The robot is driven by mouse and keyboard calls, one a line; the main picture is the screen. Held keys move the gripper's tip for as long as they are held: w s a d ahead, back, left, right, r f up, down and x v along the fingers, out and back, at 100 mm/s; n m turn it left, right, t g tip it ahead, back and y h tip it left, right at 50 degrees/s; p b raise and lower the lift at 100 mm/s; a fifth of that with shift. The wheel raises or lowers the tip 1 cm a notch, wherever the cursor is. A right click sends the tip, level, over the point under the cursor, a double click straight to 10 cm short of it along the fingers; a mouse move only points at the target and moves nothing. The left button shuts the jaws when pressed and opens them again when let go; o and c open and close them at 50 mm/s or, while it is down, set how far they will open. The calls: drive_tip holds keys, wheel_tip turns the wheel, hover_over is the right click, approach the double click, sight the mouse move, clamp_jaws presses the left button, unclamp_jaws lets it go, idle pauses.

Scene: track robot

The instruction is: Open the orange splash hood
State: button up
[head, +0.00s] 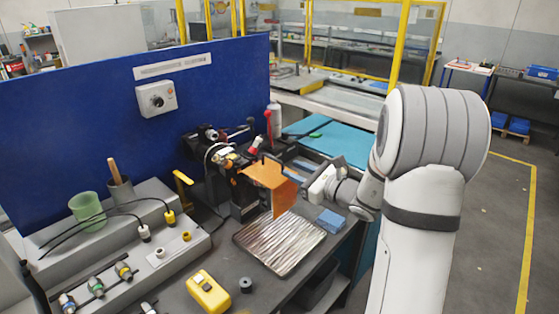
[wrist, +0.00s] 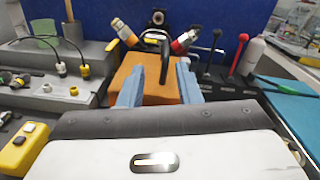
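The orange splash hood (head: 284,196) is on the dark machine on the bench, with a flat top and a front flap hanging down over the metal tray. In the wrist view the hood (wrist: 150,92) lies straight ahead, and a dark upright handle (wrist: 165,62) stands out from it. My gripper (wrist: 160,77) is open: its two blue-grey fingers are apart, one on each side of the handle in the picture. I cannot tell whether either finger touches the handle. In the head view the fingertips are largely hidden beside the hood.
A ribbed metal tray (head: 280,243) lies below the hood. A yellow box (head: 208,293) and a blue block (head: 330,220) are nearby on the bench. A blue panel (head: 90,100) rises behind.

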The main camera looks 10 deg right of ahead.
sight(278, 161)
drive_tip(key=shift+m, duration=0.3)
drive_tip(key=x, duration=0.2)
drive_tip(key=p+x, duration=0.1)
drive_tip(key=x, duration=0.2)
drive_tip(key=p+x, duration=0.1)
drive_tip(key=x, duration=0.1)
drive_tip(key=shift+w+d, duration=0.1)
drive_tip(key=shift+w, duration=0.45)
clamp_jaws()
